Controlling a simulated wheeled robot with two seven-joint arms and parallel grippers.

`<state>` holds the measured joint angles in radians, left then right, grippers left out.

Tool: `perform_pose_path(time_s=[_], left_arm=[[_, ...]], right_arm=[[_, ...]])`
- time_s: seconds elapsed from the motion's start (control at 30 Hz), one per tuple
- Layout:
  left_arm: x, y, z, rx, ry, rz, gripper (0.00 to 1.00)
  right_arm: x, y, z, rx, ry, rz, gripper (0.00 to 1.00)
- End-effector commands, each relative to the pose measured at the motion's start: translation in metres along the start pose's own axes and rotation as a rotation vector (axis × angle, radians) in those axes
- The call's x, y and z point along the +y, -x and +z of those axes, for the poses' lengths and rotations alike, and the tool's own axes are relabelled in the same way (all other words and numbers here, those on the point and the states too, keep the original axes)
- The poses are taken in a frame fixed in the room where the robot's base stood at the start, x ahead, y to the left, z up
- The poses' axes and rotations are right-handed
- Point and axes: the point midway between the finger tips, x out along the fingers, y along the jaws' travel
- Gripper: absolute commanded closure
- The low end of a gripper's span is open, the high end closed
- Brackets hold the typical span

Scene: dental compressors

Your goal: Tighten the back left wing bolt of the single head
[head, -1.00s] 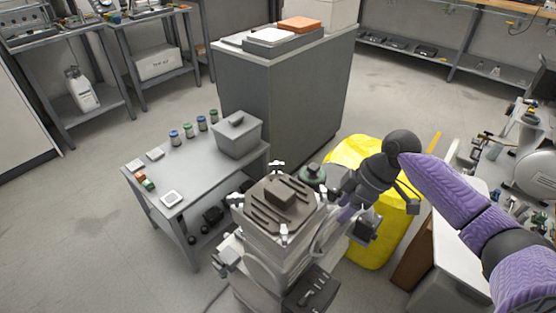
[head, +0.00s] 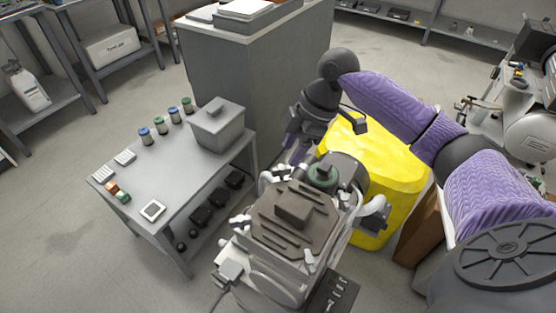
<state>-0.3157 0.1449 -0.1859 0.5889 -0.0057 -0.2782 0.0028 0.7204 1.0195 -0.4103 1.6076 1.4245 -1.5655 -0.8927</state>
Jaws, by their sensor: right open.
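The single head (head: 265,228) is a dark brown, ribbed top plate on a light grey compressor near the bottom middle of the head view. White wing bolts sit around its corners. The back left wing bolt (head: 278,172) stands at its far edge. Others are the front left one (head: 240,222), the front right one (head: 310,260) and the back right one (head: 345,195). My right gripper (head: 292,155) is open and points down just behind and above the back left wing bolt. Whether its fingers touch the bolt cannot be told. My left gripper is not in view.
A round green-topped part (head: 322,175) stands just right of the back left bolt. A yellow bin (head: 400,180) is behind it. A grey side table (head: 165,185) with jars and a lidded box (head: 218,128) stands left. A tall grey cabinet (head: 250,70) is behind.

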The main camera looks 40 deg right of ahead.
Motion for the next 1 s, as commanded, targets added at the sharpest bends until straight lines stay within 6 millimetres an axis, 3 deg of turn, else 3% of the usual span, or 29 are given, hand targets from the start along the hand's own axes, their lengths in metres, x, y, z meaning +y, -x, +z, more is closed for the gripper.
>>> perform_pose_path(time_s=[0.03,0.2,0.53,0.8,1.0], left_arm=[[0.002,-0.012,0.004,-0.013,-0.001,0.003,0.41],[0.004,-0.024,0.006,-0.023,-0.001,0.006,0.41],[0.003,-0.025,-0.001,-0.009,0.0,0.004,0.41],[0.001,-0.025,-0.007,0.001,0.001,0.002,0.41],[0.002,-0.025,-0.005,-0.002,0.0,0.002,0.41]], right_arm=[[0.0,-0.019,0.003,-0.001,-0.001,-0.005,0.49],[0.0,-0.046,0.002,-0.001,-0.001,-0.002,0.49],[0.0,-0.05,0.0,0.0,0.0,0.001,0.49],[0.0,-0.05,0.0,0.0,-0.001,0.001,1.0],[0.0,-0.05,0.0,-0.001,-0.001,0.001,1.0]])
